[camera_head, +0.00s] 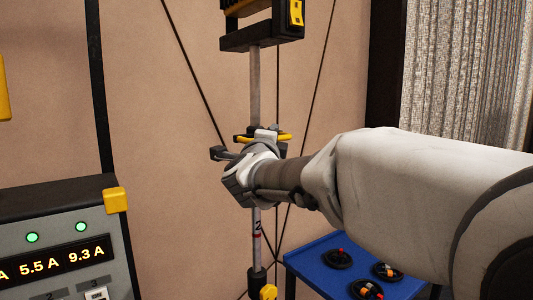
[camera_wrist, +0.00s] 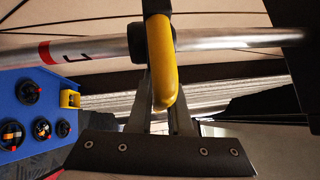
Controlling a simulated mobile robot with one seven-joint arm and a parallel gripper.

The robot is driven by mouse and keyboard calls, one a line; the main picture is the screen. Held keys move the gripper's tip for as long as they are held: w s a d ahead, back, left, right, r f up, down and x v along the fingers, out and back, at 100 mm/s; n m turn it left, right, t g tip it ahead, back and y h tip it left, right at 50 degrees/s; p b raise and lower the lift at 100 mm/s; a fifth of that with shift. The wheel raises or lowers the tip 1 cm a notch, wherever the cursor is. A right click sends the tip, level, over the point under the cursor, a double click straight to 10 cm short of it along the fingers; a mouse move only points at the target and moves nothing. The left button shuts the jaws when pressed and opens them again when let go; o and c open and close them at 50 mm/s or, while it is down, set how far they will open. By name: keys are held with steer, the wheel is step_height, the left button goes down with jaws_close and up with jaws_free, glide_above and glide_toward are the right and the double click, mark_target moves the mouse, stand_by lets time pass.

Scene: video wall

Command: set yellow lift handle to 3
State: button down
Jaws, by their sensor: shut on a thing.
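The yellow lift handle (camera_head: 282,137) sits partway up a vertical grey rod (camera_head: 255,95). A black numeral 2 and a red ring show on the rod below it. My gripper (camera_head: 264,142) is at the handle from the right, and my wrist hides part of the handle and rod. In the wrist view the yellow handle (camera_wrist: 162,65) lies between my gripper's fingers (camera_wrist: 160,50), which are shut on it. A red mark and a partly hidden numeral show on the rod (camera_wrist: 88,48) there.
A black bracket with yellow parts (camera_head: 262,38) holds the rod's top. A blue table (camera_head: 330,248) with several small dark round items stands at lower right. A grey panel with lit readouts (camera_head: 60,235) is at left. Thin dark cables cross the tan wall.

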step_height(320, 180, up, 5)
steer(key=shift+p, duration=1)
steer(key=shift+s+r, duration=0.1)
steer(key=c, duration=0.8)
jaws_free()
steer(key=shift+c, duration=0.2)
steer(key=shift+f, duration=0.25)
